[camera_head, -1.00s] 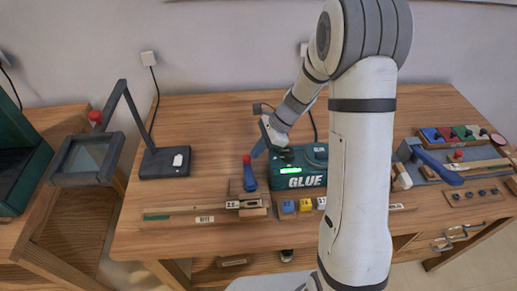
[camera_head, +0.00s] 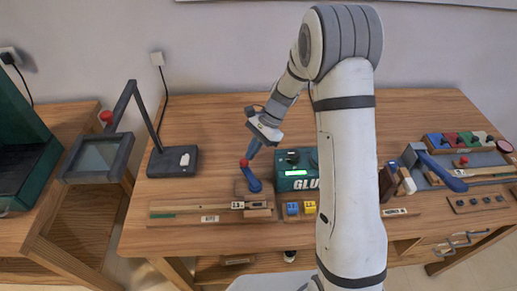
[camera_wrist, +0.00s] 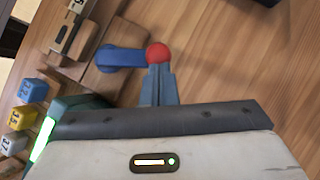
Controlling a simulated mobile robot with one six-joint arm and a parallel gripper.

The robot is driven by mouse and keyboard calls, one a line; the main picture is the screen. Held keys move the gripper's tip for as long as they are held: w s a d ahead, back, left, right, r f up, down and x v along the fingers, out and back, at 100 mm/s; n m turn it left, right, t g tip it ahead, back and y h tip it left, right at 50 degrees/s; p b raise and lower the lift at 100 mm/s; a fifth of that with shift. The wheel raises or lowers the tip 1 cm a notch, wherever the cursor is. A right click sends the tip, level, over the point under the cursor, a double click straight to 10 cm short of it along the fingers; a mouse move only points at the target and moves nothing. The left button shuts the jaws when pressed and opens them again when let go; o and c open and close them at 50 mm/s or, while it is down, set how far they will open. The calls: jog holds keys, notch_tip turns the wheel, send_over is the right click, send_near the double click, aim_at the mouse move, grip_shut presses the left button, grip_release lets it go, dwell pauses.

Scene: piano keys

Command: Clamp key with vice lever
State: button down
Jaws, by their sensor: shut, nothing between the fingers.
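The vice lever (camera_head: 254,184) is a blue handle with a red knob (camera_head: 245,163), above a wooden block left of the glue box. In the wrist view the lever (camera_wrist: 122,57) lies sideways, its red knob (camera_wrist: 158,54) at the fingertips. My gripper (camera_head: 250,155) is shut and empty, its blue-grey fingertips at the knob; they also show in the wrist view (camera_wrist: 158,72). They appear to touch or nearly touch the knob. A wooden key with a label (camera_head: 238,206) lies at the front of the block; whether it is clamped is unclear.
The green glue box (camera_head: 296,177) stands right of the lever. Small blue and yellow blocks (camera_head: 309,207) lie in front. A lamp base (camera_head: 172,163) is at left. Bare table lies between the lamp and vice. My arm hides part of the table's middle.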

jog(key=n, duration=0.1)
jog(key=a+n, duration=0.1)
jog(key=a+n+g+h, duration=0.1)
jog(key=shift+s+a, duration=0.2)
jog(key=shift+s, duration=0.05)
jog(key=a+n, duration=0.1)
jog(key=s+a+n+g+h, duration=0.1)
jog(key=shift+n+h+p, duration=0.3)
jog(key=shift+p, duration=0.1)
jog(key=a+n+h, duration=0.1)
jog(key=s+a+n, duration=0.1)
jog(key=n, duration=0.1)
jog(key=shift+s+g+h, duration=0.3)
jog(key=shift+g+h, duration=0.1)
jog(key=shift+s+a+n+h, duration=0.25)
jog(key=shift+s+n+h, duration=0.2)
jog(key=shift+n, duration=0.35)
jog(key=shift+s+a+n+h, duration=0.25)
jog(key=shift+s+n+h, duration=0.15)
jog(key=shift+n, duration=0.4)
jog(key=shift+s, duration=0.1)
jog(key=p+v, duration=0.6)
jog(key=v, duration=0.4)
jog(key=shift+d, duration=0.15)
